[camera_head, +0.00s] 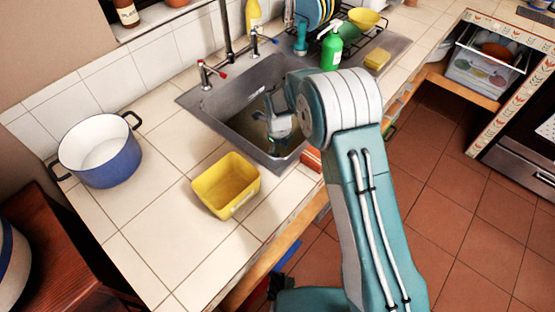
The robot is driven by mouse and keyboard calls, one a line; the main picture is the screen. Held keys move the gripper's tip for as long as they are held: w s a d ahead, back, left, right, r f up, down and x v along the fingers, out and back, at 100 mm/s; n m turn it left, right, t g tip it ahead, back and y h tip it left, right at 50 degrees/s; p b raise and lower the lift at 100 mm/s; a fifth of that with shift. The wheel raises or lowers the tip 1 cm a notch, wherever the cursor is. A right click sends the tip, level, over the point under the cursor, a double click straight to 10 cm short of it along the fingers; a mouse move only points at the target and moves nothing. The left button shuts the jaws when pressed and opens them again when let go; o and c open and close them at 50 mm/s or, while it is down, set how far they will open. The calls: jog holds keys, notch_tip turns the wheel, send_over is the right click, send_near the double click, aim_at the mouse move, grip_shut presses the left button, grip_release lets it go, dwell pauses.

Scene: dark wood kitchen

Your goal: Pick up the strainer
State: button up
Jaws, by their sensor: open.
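My gripper (273,124) is over the sink basin (236,113), to the left of my arm's large wrist joint, with its fingers open. I see nothing held between them. I cannot make out a strainer for certain. A small yellow bowl (364,19) at the back right, by the dish rack, could be it, but its holes do not show. It is well apart from my gripper. My wrist hides the right part of the sink.
A yellow tub (226,185) and a blue pot (100,150) stand on the tiled counter at left. A green soap bottle (331,50), a yellow sponge (377,59) and a dish rack (318,14) are behind the sink. Two taps (205,75) rise at its back edge.

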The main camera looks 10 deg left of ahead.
aim_at(278, 158)
notch_tip(278, 158, down, 2)
jog(key=shift+f, duration=0.2)
grip_shut()
